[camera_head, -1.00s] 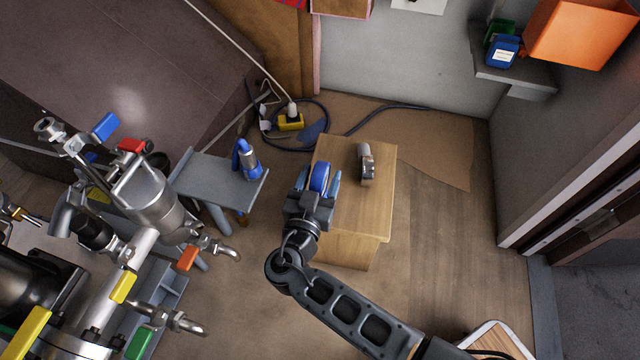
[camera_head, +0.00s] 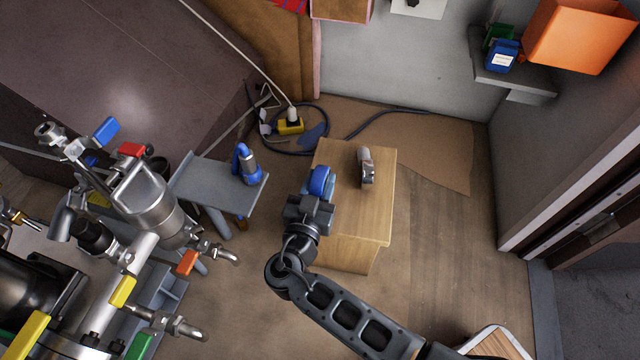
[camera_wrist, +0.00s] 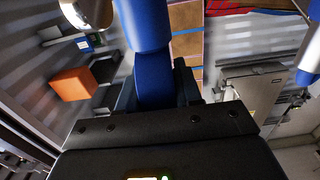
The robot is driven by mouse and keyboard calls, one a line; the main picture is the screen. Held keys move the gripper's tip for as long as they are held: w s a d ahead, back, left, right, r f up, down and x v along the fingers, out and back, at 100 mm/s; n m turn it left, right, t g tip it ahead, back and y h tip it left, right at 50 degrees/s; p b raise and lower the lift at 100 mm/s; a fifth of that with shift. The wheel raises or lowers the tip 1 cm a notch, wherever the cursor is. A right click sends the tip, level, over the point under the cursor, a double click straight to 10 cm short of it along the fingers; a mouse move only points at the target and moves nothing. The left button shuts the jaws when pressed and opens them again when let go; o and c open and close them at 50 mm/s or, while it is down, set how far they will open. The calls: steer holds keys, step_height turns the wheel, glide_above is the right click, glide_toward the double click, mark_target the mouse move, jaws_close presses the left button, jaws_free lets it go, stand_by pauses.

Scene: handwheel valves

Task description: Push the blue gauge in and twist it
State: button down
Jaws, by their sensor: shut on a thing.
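A blue rounded thing (camera_head: 318,181), which seems to be the blue gauge, is held between the fingers of my gripper (camera_head: 320,188) above the left edge of the wooden table. In the wrist view the blue thing (camera_wrist: 150,60) stands upright between the dark fingers and runs out of the top of the picture. My gripper is shut on it. No dial face shows, and I cannot tell whether it touches the table or is joined to anything.
A grey-metal fitting (camera_head: 366,167) stands on the wooden table (camera_head: 345,225). A blue and grey tool (camera_head: 247,163) sits on the grey stool (camera_head: 205,180). Pipework with coloured valve handles (camera_head: 140,215) fills the left. Open floor (camera_head: 440,270) lies to the right.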

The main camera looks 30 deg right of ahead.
mark_target(320, 173)
step_height(320, 173, up, 5)
steer(key=shift+f+p, duration=0.15)
steer(key=shift+p, duration=0.9)
steer(key=s+d+r+p, duration=0.3)
steer(key=s+d+r, duration=0.3)
steer(key=d, duration=0.4)
steer(key=shift+r, duration=0.15)
steer(key=c, duration=1.4)
jaws_free()
jaws_close()
steer(key=shift+w, duration=0.1)
